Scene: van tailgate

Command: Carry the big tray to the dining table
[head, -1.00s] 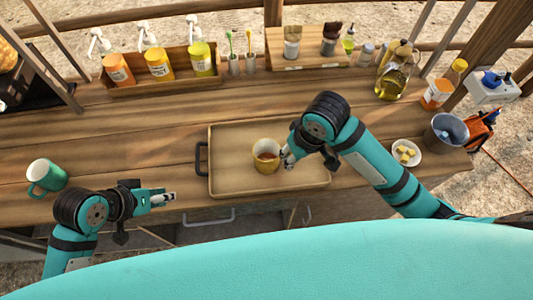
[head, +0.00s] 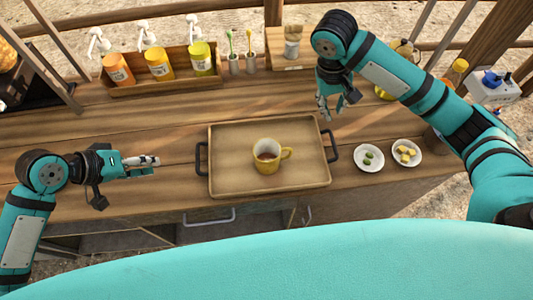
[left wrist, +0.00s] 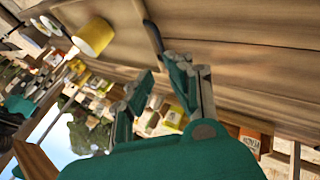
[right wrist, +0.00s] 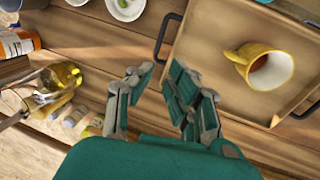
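The big tray (head: 225,180) is tan and rectangular and lies flat on the wooden counter, with a dark handle at each short end. A yellow mug (head: 266,158) with a brown drink stands on it, its handle to the right. My left gripper (head: 150,161) is open and empty, left of the tray and pointing at its left handle (head: 201,159). That handle also shows ahead of the fingers in the left wrist view (left wrist: 152,37). My right gripper (head: 331,108) is open and empty, beyond the tray's back right corner; the right handle (head: 330,146) is clear of it. I cannot identify a dining table.
Two small white dishes (head: 369,158) (head: 407,153) sit right of the tray. A wooden rack of pump bottles (head: 160,65) and two toothbrush cups stand at the back. An oil jug (right wrist: 62,80) is partly behind my right arm. The counter (head: 100,130) left of the tray is mostly clear.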

